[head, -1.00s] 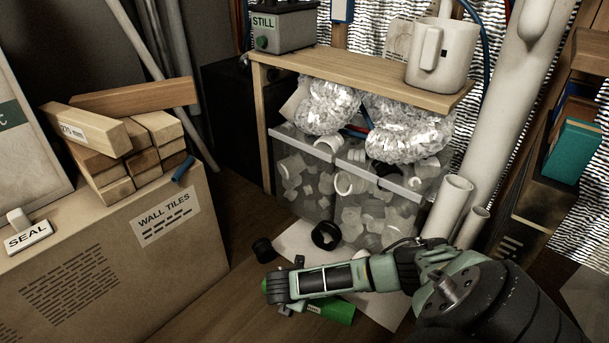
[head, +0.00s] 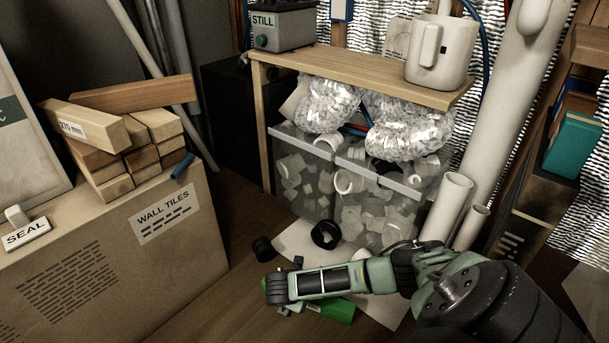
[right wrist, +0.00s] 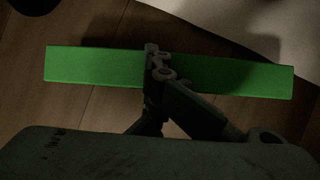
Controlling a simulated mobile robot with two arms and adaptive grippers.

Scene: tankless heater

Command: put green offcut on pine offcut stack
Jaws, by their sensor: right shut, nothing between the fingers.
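The green offcut (head: 337,311) lies on the wooden floor, partly hidden under my right arm in the head view. In the right wrist view the green offcut (right wrist: 95,67) stretches across the picture as a long flat bar. My right gripper (right wrist: 157,68) has its fingertips together in front of the offcut's middle, with nothing between them. Whether they touch it I cannot tell. The pine offcut stack (head: 118,186) sits on the wall tiles box at left, with a labelled offcut (head: 88,128) and a longer brown one on top. My left gripper is out of view.
The wall tiles box (head: 190,250) also bears a SEAL block (head: 26,234) and a small blue piece. Black rings (head: 325,235) lie by the clear bins (head: 305,185) under a wooden shelf (head: 350,75). White pipes stand at right.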

